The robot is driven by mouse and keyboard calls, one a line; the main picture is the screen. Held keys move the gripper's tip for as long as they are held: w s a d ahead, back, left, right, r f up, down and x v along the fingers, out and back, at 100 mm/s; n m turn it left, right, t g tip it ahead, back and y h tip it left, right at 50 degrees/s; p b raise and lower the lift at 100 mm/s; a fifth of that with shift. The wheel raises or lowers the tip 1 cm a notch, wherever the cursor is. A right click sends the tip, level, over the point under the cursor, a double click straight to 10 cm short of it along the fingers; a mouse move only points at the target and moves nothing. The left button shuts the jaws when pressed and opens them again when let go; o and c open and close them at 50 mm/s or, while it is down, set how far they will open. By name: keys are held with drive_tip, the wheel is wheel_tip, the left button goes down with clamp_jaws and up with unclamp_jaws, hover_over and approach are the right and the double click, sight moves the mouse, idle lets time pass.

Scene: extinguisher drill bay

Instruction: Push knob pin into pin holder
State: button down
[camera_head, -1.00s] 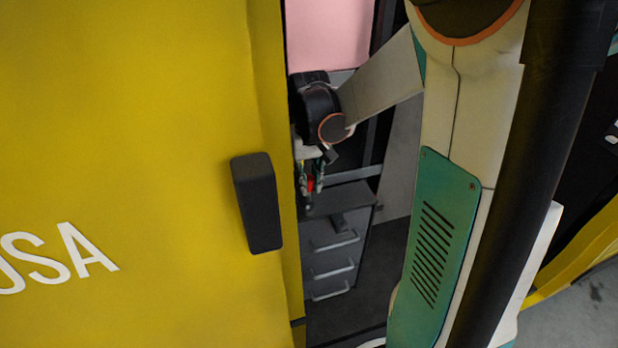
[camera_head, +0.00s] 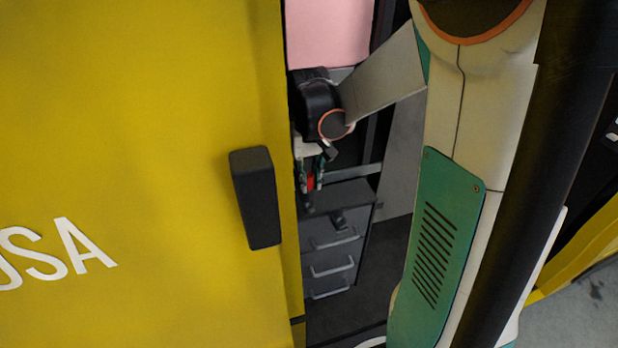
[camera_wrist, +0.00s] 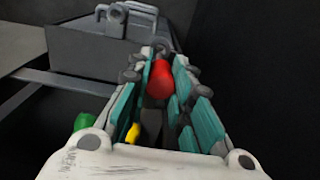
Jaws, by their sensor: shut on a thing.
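My gripper (camera_head: 311,187) is in the gap beside the yellow panel, above a grey drawer cabinet. Its teal fingers (camera_wrist: 163,64) are shut on a red knob (camera_wrist: 161,81), which also shows between the fingers in the head view (camera_head: 311,182). The pin below the knob cannot be made out. A grey ring-shaped piece lies just beyond the fingertips in the wrist view.
The yellow panel (camera_head: 130,130) with a black handle (camera_head: 255,198) fills the left of the head view, close to my gripper. The grey cabinet (camera_head: 350,239) has several drawer handles. A pink surface (camera_head: 328,32) is behind. Dark floor lies right of the cabinet.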

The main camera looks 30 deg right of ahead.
sight(309, 199)
drive_tip(key=shift+f+b, duration=3.1)
drive_tip(key=shift+f, duration=0.45)
idle(0.9)
drive_tip(key=c, duration=1.4)
unclamp_jaws()
drive_tip(key=shift+o, duration=0.2)
drive_tip(key=shift+r, duration=0.1)
wheel_tip(309, 199, up, 12)
